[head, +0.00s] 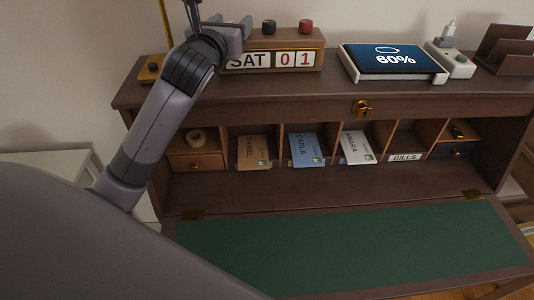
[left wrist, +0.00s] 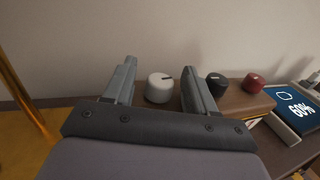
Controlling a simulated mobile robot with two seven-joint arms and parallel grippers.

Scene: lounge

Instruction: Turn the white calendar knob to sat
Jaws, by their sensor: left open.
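The wooden calendar (head: 312,58) stands on top of the desk at the back and reads SAT 0 1. In the left wrist view the white knob (left wrist: 159,88) sits on the calendar's top, with a dark mark on its upper face. A black knob (head: 268,27) and a red knob (head: 305,26) are to its right. My left gripper (head: 229,27) is at the calendar's left end. In the left wrist view its fingers (left wrist: 160,84) are open, with the white knob between them and visible gaps. The white knob is hidden in the head view. My right gripper is not in view.
A tablet (head: 393,60) showing 60% lies right of the calendar, beside a white charger block (head: 450,62). A brass post (head: 164,25) stands to the left. Below are pigeonholes with letters and a green writing surface (head: 350,247), which is clear.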

